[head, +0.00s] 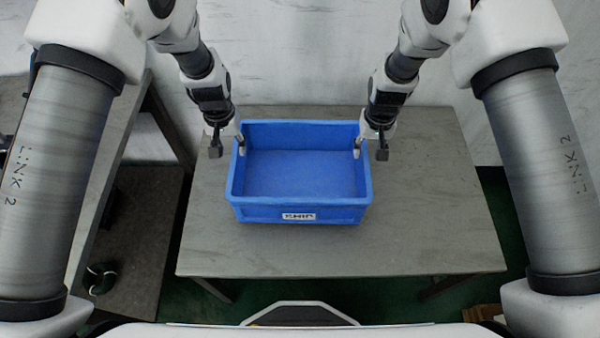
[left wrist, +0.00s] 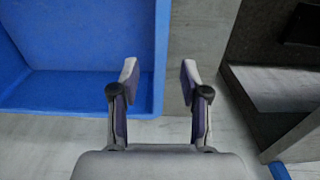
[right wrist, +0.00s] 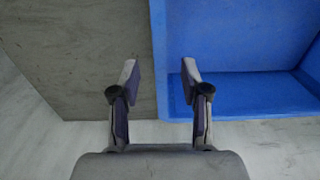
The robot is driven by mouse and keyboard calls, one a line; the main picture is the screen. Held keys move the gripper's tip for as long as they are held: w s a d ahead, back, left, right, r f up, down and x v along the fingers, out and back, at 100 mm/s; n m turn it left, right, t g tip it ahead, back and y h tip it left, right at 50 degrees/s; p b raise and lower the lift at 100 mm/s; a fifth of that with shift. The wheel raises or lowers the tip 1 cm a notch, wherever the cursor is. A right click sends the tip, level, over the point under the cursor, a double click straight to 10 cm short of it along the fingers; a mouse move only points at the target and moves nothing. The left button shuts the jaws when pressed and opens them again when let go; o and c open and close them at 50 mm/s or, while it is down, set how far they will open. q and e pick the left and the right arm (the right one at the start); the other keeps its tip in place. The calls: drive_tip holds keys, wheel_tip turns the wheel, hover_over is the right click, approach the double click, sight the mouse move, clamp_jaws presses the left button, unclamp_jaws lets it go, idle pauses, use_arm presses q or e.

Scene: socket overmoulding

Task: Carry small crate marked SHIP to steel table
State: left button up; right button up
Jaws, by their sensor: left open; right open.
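A blue small crate (head: 300,212) with a white SHIP label stands upright on the grey table (head: 430,230). It looks empty inside. My left gripper (head: 228,143) is at the crate's left wall, one finger inside and one outside. In the left wrist view the open fingers (left wrist: 158,85) straddle the blue wall (left wrist: 162,50) with a gap on the outer side. My right gripper (head: 370,145) is at the right wall in the same way. In the right wrist view its open fingers (right wrist: 160,85) straddle the wall (right wrist: 158,50).
Another dark bench or shelf unit (head: 150,190) stands to the left of the table, with a dark object (head: 100,278) on its lower level. A pale marble-like wall (head: 300,50) is behind. The tabletop is clear to the right of the crate.

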sight(234, 156)
use_arm(q)
drive_tip(key=f, duration=0.8)
drive_tip(key=shift+w, duration=0.3)
use_arm(e)
drive_tip(key=f, duration=0.8)
drive_tip(key=shift+w, duration=0.25)
use_arm(q)
drive_tip(key=shift+s, duration=0.1)
clamp_jaws()
use_arm(e)
clamp_jaws()
drive_tip(key=shift+r, duration=0.1)
